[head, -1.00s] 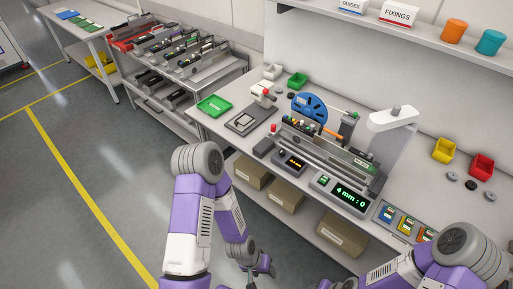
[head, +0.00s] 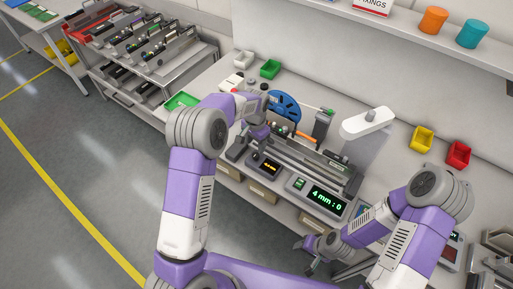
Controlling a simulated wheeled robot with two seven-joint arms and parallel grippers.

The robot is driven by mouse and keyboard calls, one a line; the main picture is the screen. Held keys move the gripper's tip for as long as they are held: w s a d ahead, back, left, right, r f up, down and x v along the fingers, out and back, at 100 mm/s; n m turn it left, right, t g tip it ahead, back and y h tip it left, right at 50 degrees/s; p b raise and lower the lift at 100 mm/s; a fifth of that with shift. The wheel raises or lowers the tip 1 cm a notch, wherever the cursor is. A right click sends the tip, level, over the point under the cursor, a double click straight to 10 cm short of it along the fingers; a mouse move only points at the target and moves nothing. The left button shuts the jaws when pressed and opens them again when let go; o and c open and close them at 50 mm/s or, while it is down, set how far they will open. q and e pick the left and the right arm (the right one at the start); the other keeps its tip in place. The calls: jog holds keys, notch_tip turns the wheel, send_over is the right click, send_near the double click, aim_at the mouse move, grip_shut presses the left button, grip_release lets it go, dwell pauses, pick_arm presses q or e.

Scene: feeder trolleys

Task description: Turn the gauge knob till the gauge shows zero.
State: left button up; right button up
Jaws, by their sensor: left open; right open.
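A small dark box with an amber display (head: 265,166) sits at the front of the bench fixture; its digits are too small to read. To its right a grey box with a green display (head: 326,199) reads "4 mm : 0". I cannot make out which part is the gauge knob. My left gripper (head: 259,132) is open, pointing down over the left end of the fixture, behind the amber display; its fingertips are hard to make out. My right gripper (head: 309,260) is open and empty, low in front of the bench's front edge.
A long grey feeder rail (head: 310,170) runs across the bench. A blue reel (head: 286,106) and a white overhead lamp head (head: 368,122) stand behind it. A green tray (head: 181,101) lies at left. A trolley of feeders (head: 150,75) stands beyond.

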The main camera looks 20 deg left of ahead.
aim_at(255, 154)
pick_arm(q)
notch_tip(255, 154, down, 6)
jog(key=shift+s+f, duration=0.1)
jog(key=shift+f, duration=0.15)
jog(key=c, duration=1.1)
jog(key=shift+o, duration=0.2)
